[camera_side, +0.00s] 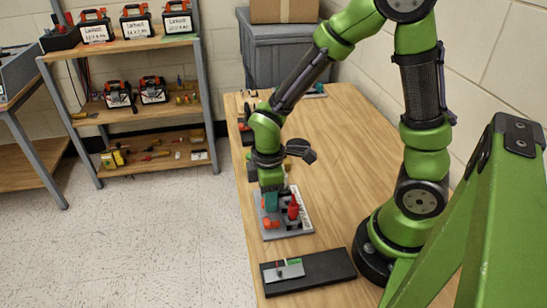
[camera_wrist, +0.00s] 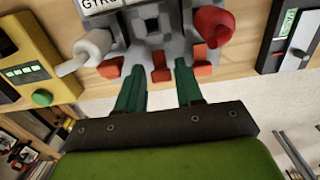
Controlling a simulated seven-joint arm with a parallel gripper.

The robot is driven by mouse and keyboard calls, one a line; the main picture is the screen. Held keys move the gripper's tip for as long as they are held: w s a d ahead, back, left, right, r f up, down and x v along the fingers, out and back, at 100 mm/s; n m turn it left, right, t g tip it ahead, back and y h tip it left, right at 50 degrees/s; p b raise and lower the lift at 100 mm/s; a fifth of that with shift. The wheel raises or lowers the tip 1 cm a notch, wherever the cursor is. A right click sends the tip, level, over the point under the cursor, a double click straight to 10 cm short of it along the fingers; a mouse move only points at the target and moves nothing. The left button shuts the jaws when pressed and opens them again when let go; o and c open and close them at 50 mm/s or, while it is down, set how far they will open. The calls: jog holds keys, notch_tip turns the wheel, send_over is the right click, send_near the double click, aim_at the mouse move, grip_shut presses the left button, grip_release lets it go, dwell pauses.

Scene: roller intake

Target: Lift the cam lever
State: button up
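A grey fixture plate (camera_side: 284,232) with the work on it lies on the wooden table in the side view. A red knob-like part (camera_side: 293,208) stands upright on it, and a red rounded part (camera_wrist: 213,24) shows in the wrist view; I cannot tell for certain which part is the cam lever. Small orange-red blocks (camera_wrist: 160,66) sit along the fixture's near edge. My gripper (camera_wrist: 158,76) has its two teal fingers apart, with their tips close to the orange-red blocks and nothing clearly held between them. In the side view my gripper (camera_side: 270,202) is low over the fixture.
A black tray (camera_side: 335,266) with a small grey device lies at the table's front. The table's middle (camera_side: 340,160) is clear.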

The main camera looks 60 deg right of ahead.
notch_tip(320, 180, up, 8)
dwell(0.5)
jog(key=shift+f, duration=0.1)
